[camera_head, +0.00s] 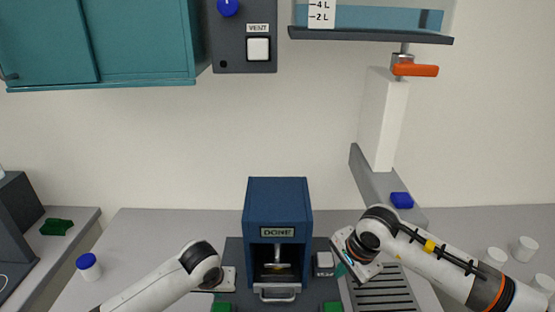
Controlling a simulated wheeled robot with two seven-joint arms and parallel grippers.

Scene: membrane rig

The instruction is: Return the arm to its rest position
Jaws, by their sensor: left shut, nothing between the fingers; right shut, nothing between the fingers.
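My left arm comes in from the lower left, and its gripper (226,281) is at the left side of the blue rig (277,200). Its fingers are small and partly hidden, and it looks shut and empty. My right arm reaches in from the right, bent at the wrist. Its gripper (340,268) is low at the right of the rig, beside a white button block (324,262), shut with nothing seen in it. I cannot tell whether it touches the block. The rig's sign (277,232) reads DONE.
A silver handle (277,295) is at the rig's front. A slotted drain grate (382,292) lies under my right wrist. A white-and-blue jar (88,267) stands left, white cups (524,249) right. A blue block (402,200), orange valve handle (415,70) and teal cabinet (140,40) are farther back.

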